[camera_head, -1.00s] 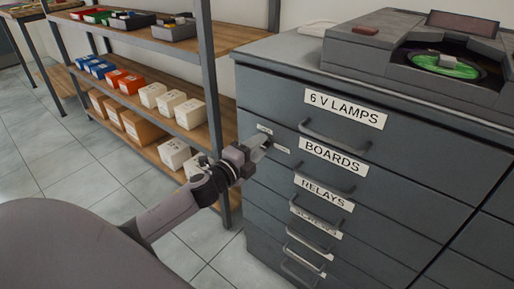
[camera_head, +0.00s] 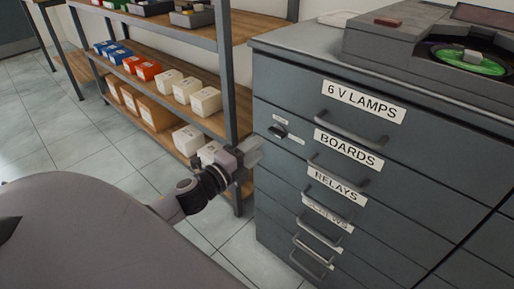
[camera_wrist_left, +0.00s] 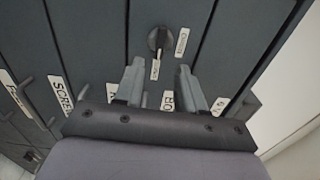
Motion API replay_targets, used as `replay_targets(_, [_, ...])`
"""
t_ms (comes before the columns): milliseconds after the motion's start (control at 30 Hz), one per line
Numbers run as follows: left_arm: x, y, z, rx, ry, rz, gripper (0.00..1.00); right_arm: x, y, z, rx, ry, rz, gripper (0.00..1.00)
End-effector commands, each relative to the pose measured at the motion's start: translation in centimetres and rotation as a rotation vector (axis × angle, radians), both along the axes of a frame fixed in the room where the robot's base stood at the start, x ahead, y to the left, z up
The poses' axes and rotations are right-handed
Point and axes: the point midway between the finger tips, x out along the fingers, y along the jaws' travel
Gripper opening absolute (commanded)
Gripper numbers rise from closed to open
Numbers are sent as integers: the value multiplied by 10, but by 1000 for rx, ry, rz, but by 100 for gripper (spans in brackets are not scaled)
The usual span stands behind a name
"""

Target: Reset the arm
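My left gripper (camera_head: 250,152) is at the left edge of the grey drawer cabinet (camera_head: 277,208) in the head view, in front of the shelf post. In the left wrist view the left gripper (camera_wrist_left: 162,82) has its two fingers apart with nothing between them. A dark rotary knob (camera_head: 278,131) sits on the cabinet front between two small labels, up and right of the gripper. The knob also shows in the left wrist view (camera_wrist_left: 158,39), beyond the fingertips and apart from them. My right gripper is not in view.
Drawer handles (camera_head: 352,129) stick out beside labels such as 6 V LAMPS and BOARDS. A grey device with a green disc (camera_head: 468,62) stands on the cabinet. A shelf with several small boxes (camera_head: 205,101) is at the left. Tiled floor (camera_head: 60,150) is clear.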

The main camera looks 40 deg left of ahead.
Motion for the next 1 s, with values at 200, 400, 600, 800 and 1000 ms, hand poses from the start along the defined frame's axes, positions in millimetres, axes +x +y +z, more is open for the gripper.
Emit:
replay_targets(200, [0, 0, 0, 0, 0, 0, 39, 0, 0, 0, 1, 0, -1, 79])
replay_targets(400, [0, 0, 0, 0, 0, 0, 39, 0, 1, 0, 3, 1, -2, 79])
replay_targets(600, [-11, -10, -20, -123, 57, 15, 39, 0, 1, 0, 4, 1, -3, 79])
replay_targets(800, [-76, -63, -105, -716, 342, 136, 39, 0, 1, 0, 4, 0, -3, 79])
replay_targets(1000, [-163, -139, -167, -1345, 670, 347, 39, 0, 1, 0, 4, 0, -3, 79])
